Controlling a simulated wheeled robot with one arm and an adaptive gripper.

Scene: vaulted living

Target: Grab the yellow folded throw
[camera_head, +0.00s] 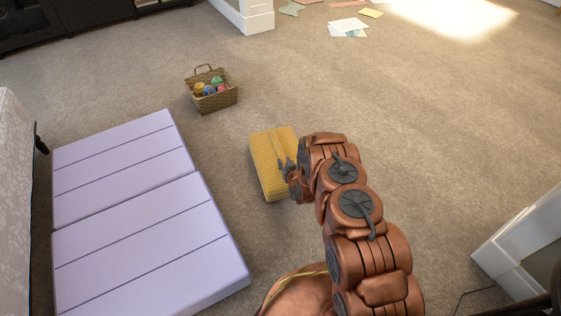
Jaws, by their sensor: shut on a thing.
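The yellow folded throw (264,153) is a ribbed rectangular block in the middle of the camera_head view, at or just above the beige carpet; I cannot tell which. My gripper (284,168) is at its right side, with the dark fingers over its upper face. The gripper is shut on the throw. My copper-coloured arm comes from the lower right and hides the throw's right edge and part of the fingers.
A lilac folding mat (150,252) lies at the left. A wicker basket (212,98) with several coloured balls stands behind the throw. Papers (348,26) lie scattered at the back. A white wall corner (520,245) stands at the right. Open carpet lies right of the basket.

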